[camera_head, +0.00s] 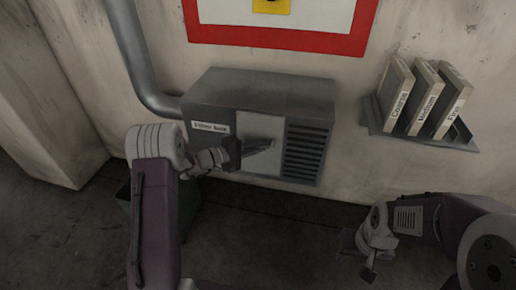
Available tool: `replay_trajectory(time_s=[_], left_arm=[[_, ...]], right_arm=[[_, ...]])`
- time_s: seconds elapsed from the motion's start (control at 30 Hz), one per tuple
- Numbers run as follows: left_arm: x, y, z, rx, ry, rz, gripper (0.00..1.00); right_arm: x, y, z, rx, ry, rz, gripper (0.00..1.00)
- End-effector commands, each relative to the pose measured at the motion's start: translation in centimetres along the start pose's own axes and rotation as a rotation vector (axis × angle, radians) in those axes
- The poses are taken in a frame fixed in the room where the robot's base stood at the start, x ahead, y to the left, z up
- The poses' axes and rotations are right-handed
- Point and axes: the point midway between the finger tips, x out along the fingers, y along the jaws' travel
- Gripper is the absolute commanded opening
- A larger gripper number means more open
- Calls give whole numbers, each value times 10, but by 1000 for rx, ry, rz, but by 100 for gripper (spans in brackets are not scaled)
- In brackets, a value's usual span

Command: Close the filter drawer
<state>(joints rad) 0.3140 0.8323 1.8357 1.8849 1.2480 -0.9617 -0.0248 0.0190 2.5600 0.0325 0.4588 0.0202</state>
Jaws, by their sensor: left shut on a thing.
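The grey filter unit (225,88) is fixed to the wall, with a white label on its left front and vent slots on its right. The pale front panel of the filter drawer (262,124) sits between them. My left gripper (268,145) is at this panel, its fingers shut on what looks like the drawer's handle, which they mostly hide. How far the drawer stands out cannot be told. My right gripper (369,268) hangs low at the right, away from the unit and above the floor; its fingers are too small to judge.
Filters marked Coarse (397,98), Medium (427,98) and Fine (454,100) stand on a wall shelf (377,118) to the right. A grey pipe (133,50) runs down to the unit's left side. A dark bin (124,198) stands behind my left arm. Floor between my arms is clear.

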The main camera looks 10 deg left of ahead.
Motion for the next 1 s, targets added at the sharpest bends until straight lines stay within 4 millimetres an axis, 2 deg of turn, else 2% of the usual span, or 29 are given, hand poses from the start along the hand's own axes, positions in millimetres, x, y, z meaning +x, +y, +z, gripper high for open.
replay_trajectory(time_s=[0.3, 0.33, 0.37, 0.63, 0.73, 1.0], left_arm=[[0, 4, -3, 5, 9, 7, 0], [0, 4, -3, 5, 9, 7, 13], [0, 4, -3, 5, 9, 8, 20], [-1, 4, -3, 4, 8, 6, 20], [-15, 5, -3, 3, 10, 6, 20], [-74, 5, -2, 3, 11, 7, 20]], right_arm=[[0, 0, 0, 0, 0, 0, 36], [0, 0, 0, 0, 0, 0, 36], [0, 0, 0, 0, 0, 0, 36], [-1, 0, 0, 0, 0, 0, 36], [-6, 0, -1, 0, 0, 0, 36], [-20, 0, -2, 0, 0, 0, 36]])
